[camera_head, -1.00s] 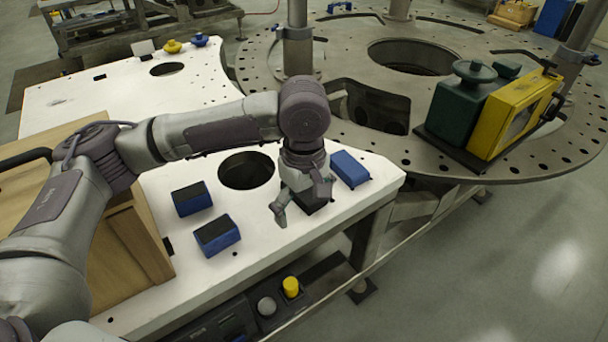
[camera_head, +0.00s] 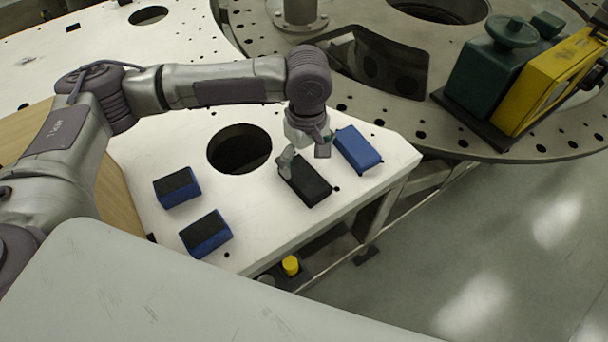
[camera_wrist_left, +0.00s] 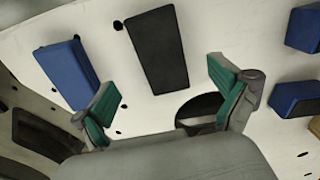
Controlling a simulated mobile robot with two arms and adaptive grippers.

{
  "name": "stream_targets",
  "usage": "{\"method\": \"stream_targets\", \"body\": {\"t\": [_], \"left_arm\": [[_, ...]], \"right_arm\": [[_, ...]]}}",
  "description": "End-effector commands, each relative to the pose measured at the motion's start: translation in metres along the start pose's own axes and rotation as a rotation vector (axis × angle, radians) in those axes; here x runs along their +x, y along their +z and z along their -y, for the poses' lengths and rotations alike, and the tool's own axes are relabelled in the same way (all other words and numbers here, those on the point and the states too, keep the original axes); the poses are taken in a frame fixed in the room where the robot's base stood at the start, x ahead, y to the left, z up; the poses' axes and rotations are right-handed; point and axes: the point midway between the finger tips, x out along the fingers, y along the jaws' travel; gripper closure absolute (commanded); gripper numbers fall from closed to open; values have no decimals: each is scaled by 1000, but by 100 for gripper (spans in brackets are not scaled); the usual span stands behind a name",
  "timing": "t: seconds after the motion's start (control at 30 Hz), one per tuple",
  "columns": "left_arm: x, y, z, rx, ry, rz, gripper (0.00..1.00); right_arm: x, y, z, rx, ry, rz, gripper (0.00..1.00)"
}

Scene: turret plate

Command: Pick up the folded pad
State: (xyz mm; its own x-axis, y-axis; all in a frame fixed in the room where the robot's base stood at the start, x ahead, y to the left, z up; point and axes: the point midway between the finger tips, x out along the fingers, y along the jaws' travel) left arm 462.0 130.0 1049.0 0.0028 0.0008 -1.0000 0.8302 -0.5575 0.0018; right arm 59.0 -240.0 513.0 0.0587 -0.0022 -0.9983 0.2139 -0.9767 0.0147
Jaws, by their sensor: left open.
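A flat black pad (camera_head: 311,187) lies on the white table, right under my left gripper (camera_head: 305,158). The gripper is open and empty, with its fingers over the far end of the pad; I cannot tell if they touch it. In the left wrist view the black pad (camera_wrist_left: 157,50) lies ahead, in line with the gap between the green-padded fingertips (camera_wrist_left: 163,85). A blue pad (camera_head: 357,148) lies just right of the black one and also shows in the wrist view (camera_wrist_left: 68,72). I cannot tell which is the folded pad. My right gripper is not in view.
Two blue blocks with black tops (camera_head: 177,187) (camera_head: 206,234) lie on the table (camera_head: 260,225) to the left. A round hole (camera_head: 238,150) is behind the gripper. A round metal plate (camera_head: 400,75) carries a green and yellow unit (camera_head: 545,85). A yellow knob (camera_head: 290,265) is below the table edge.

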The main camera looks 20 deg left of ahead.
Motion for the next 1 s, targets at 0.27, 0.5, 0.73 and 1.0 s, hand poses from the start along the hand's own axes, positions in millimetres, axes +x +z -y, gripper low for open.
{"method": "stream_targets", "body": {"t": [0.27, 0.5, 0.73, 1.0], "left_arm": [[21, -1, 2, 0, -2, -1, 2], [56, -1, 5, 0, -1, 0, 2], [65, -2, 5, 1, 2, -1, 2], [65, -2, 5, 1, 1, 0, 30]], "right_arm": [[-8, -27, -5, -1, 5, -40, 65], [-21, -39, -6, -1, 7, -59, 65], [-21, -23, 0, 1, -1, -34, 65], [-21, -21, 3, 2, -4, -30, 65]]}}
